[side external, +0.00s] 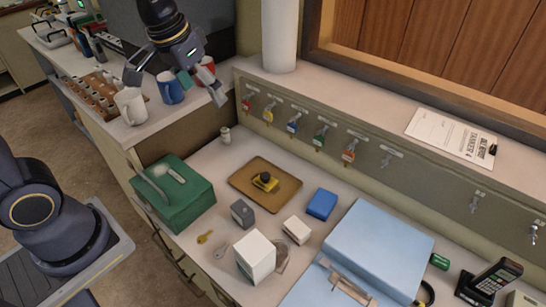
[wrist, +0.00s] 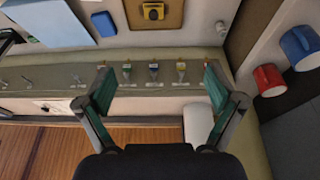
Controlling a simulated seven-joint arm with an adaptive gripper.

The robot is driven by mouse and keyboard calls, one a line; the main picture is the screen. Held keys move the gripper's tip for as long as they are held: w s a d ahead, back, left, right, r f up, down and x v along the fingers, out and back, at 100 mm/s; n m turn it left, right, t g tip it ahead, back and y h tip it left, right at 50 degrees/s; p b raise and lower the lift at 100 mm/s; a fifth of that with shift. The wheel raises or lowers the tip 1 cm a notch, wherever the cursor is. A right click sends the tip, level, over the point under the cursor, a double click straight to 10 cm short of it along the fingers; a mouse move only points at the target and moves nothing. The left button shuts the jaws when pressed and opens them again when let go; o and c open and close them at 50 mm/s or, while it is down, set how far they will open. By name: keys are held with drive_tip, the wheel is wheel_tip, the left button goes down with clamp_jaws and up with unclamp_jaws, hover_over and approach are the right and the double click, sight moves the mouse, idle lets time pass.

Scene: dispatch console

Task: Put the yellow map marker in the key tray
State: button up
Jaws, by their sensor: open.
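A yellow block with a round black top (side external: 265,181) sits on a flat brown tray (side external: 243,178) on the desk; I take them for the marker and the key tray but cannot be sure. Both show at the top of the wrist view, the block (wrist: 153,11) on the tray (wrist: 176,20). A small yellow key-shaped piece (side external: 205,237) lies on the desk in front of the tray. My gripper (side external: 173,85) is open and empty, high above the back counter near the mugs. In the wrist view its fingers (wrist: 159,85) are wide apart, with nothing between them.
A green box (side external: 175,200), grey box (side external: 242,213), white box (side external: 256,258), blue block (side external: 321,204) and light blue case (side external: 375,245) surround the tray. Colored key tags (side external: 292,124) hang on the ledge wall. White, blue (side external: 170,88) and red mugs stand below my gripper.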

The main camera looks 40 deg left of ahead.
drive_tip(key=s+a+r+t, duration=0.1)
drive_tip(key=s+r+t, duration=0.1)
drive_tip(key=s, duration=1)
drive_tip(key=shift+s+r, duration=0.2)
drive_tip(key=shift+s, duration=0.15)
